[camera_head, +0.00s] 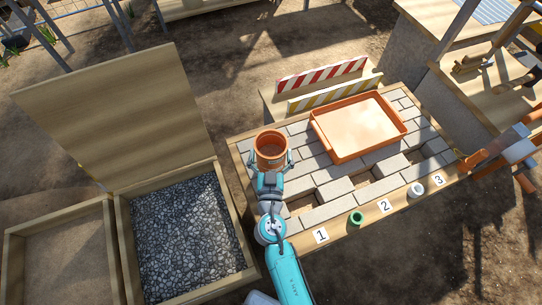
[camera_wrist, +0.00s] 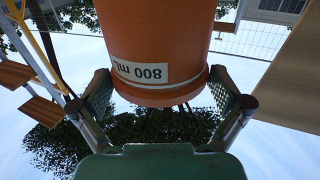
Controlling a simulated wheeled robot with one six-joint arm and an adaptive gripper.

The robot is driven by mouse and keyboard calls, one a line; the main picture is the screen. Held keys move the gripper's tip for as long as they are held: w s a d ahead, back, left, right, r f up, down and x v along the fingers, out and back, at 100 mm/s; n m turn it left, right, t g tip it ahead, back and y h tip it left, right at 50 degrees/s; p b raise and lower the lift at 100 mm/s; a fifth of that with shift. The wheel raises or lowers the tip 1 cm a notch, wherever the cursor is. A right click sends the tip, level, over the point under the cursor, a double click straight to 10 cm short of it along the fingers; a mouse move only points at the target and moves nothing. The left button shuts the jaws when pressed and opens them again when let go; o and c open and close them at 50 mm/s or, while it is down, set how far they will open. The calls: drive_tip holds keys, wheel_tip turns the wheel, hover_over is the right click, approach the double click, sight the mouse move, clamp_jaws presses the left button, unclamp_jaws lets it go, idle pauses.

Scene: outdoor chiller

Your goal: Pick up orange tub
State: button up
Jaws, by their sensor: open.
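The orange tub (camera_head: 271,143) is round and open-topped, and shows at the left end of the brick-topped bench in the head view. In the wrist view the tub (camera_wrist: 155,35) fills the upper middle, with an upside-down white "800 mL" label near its rim or base edge. My gripper (camera_head: 271,164) is at the tub's near side, with one finger on each side of it. In the wrist view my gripper (camera_wrist: 160,82) is open, its fingers flanking the tub. I cannot tell whether they touch it, or whether the tub rests on the bench.
A shallow orange tray (camera_head: 359,129) lies on the bench to the right. Number cards, a green cup (camera_head: 356,218) and a white cup (camera_head: 416,190) line its front edge. Striped barriers (camera_head: 335,92) stand behind. A gravel box (camera_head: 187,236) with a raised wooden panel is left.

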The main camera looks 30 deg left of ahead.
sight(271, 133)
drive_tip(key=shift+x, duration=1.55)
drive_tip(key=c, duration=1.4)
drive_tip(key=shift+o, duration=0.2)
drive_tip(key=shift+r, duration=0.1)
drive_tip(key=r+v, duration=0.3)
drive_tip(key=v, duration=1.5)
drive_tip(key=shift+r, duration=0.2)
